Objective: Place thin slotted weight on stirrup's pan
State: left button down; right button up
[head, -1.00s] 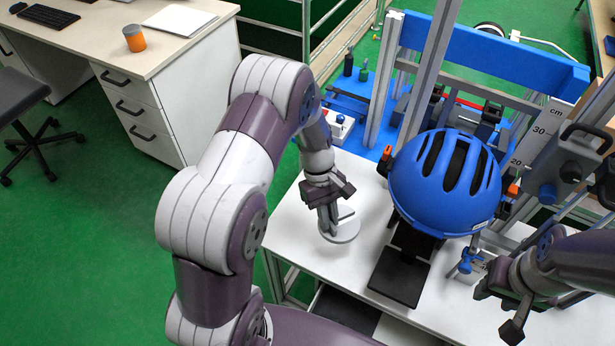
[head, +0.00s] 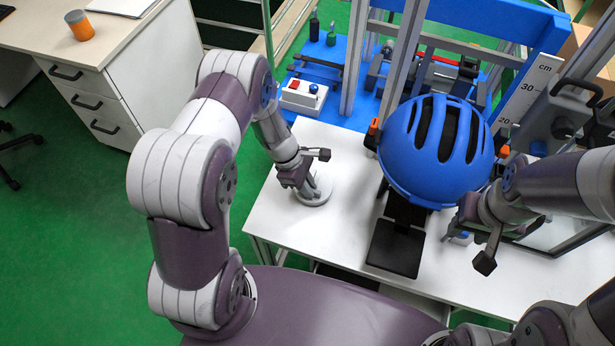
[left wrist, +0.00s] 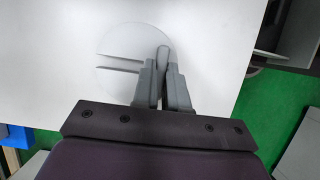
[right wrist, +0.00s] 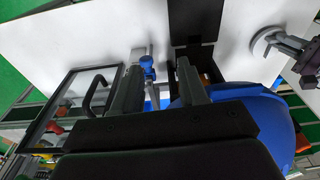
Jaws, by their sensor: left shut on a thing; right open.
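The thin slotted weight is a pale flat disc (head: 317,196) on the white table; its slot and rim show in the left wrist view (left wrist: 112,45). My left gripper (head: 306,184) is shut on the upright tab (left wrist: 162,54) of the disc, which appears flat on the table. My right gripper (head: 474,238) is open, at the lower right of the blue helmet (head: 437,150). In the right wrist view, a small blue and metal fitting (right wrist: 147,65) shows between its open fingers, apparently ungripped; it may belong to the stirrup. I cannot make out the pan.
A black plate (head: 396,248) lies below the helmet. A metal frame (head: 398,65) and scale board (head: 528,85) stand behind. A control box with a blue button (head: 303,97) sits at the back left. The white table (head: 340,150) is clear around the disc.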

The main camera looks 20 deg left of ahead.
pick_arm(q)
jog(key=shift+d+f, duration=0.1)
jog(key=shift+f, duration=0.5)
jog(key=shift+f, duration=0.1)
jog(key=c, duration=1.2)
grip_release()
jog(key=shift+o, duration=0.2)
